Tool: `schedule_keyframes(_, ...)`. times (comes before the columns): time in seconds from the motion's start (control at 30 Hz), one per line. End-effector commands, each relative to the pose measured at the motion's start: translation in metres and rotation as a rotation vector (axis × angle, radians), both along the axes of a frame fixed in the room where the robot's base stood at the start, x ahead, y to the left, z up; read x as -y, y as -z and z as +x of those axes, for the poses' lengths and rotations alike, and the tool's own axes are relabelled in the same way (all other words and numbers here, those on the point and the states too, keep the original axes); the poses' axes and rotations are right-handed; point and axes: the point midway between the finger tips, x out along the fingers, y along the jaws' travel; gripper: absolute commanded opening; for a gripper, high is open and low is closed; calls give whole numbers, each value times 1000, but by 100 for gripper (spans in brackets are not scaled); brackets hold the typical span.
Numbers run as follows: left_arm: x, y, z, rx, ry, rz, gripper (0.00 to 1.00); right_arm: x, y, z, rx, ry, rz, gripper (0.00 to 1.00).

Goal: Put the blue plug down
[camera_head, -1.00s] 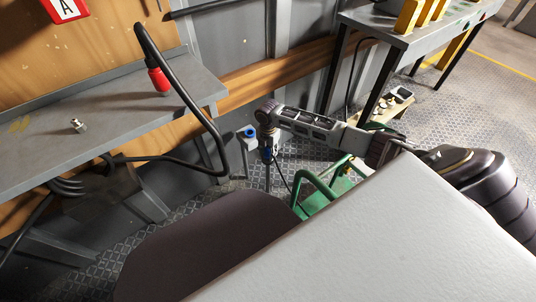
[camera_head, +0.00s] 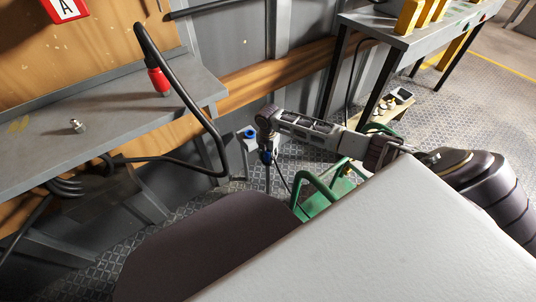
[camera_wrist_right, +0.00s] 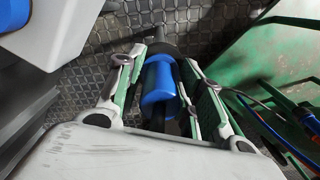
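The blue plug (camera_head: 266,157) hangs just below my right gripper (camera_head: 267,140) in the head view, above the patterned metal floor. In the right wrist view the blue plug (camera_wrist_right: 158,80) sits between the two fingers of my right gripper (camera_wrist_right: 163,72), which appear shut on it. A dark cable runs from the plug. The plug's lower end is hard to make out in the head view. My left gripper is not in view.
A white and blue socket box (camera_head: 250,137) is close on the left of the gripper. A green metal frame (camera_head: 322,190) stands to the right. A grey shelf (camera_head: 110,115) with a black cable and red connector (camera_head: 158,80) is at left. A grey table (camera_head: 410,35) stands at the back right.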

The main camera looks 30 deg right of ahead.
Motion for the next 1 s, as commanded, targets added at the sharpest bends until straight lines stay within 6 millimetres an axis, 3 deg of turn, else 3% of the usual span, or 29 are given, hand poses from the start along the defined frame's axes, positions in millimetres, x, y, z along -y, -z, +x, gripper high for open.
schedule_keyframes(0.03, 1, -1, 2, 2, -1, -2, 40, 0, 0, 0, 0, 0, 0, 43)
schedule_keyframes(0.17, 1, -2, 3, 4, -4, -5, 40, 0, 0, 0, 0, 0, 0, 58)
schedule_keyframes(0.67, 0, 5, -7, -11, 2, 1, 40, 1, -5, 0, 0, -1, -1, 58)
schedule_keyframes(1.0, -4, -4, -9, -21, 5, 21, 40, 1, -37, 0, 0, 0, -1, 58)
